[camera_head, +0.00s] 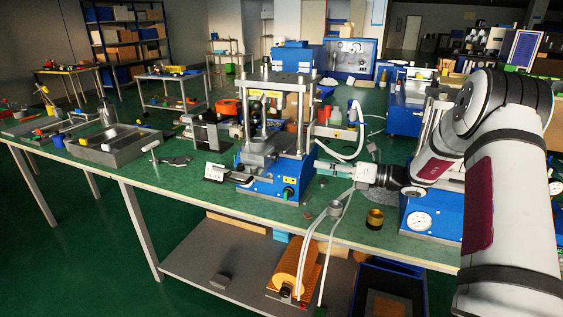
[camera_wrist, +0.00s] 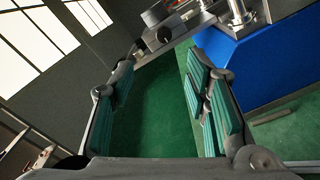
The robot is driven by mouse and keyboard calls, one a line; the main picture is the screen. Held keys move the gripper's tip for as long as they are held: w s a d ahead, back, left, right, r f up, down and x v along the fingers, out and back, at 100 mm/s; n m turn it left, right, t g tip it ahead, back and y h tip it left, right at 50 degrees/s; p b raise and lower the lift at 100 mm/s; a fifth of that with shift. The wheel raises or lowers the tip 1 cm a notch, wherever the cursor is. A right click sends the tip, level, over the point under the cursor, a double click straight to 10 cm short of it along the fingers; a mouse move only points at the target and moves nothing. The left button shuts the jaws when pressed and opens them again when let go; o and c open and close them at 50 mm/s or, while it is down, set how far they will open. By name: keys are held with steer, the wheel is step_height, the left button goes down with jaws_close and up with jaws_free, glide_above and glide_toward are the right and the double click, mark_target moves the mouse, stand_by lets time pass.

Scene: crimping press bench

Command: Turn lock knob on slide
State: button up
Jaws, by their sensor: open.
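The blue crimping press (camera_head: 272,180) stands on the bench, with metal posts and a top plate. In the wrist view its blue side (camera_wrist: 262,60) fills the upper right. A grey metal slide part (camera_wrist: 188,28) shows at the top of the wrist view, with a small dark knob (camera_wrist: 164,34) on it. I cannot tell for sure that this is the lock knob. My gripper (camera_head: 322,167) is at the right side of the press, pointing left. In the wrist view my gripper (camera_wrist: 160,66) is open and empty, with the dark knob beyond its fingertips, apart from them.
A brass cup (camera_head: 375,219) and a grey ring-shaped part (camera_head: 335,208) stand near the bench's front edge. White hoses (camera_head: 350,140) hang by the press. A second blue machine with a gauge (camera_head: 419,221) stands at right. A metal tray (camera_head: 115,146) lies at left.

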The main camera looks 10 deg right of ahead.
mark_target(277, 157)
steer(key=x, duration=1.3)
steer(key=shift+w, duration=0.5)
jaws_close()
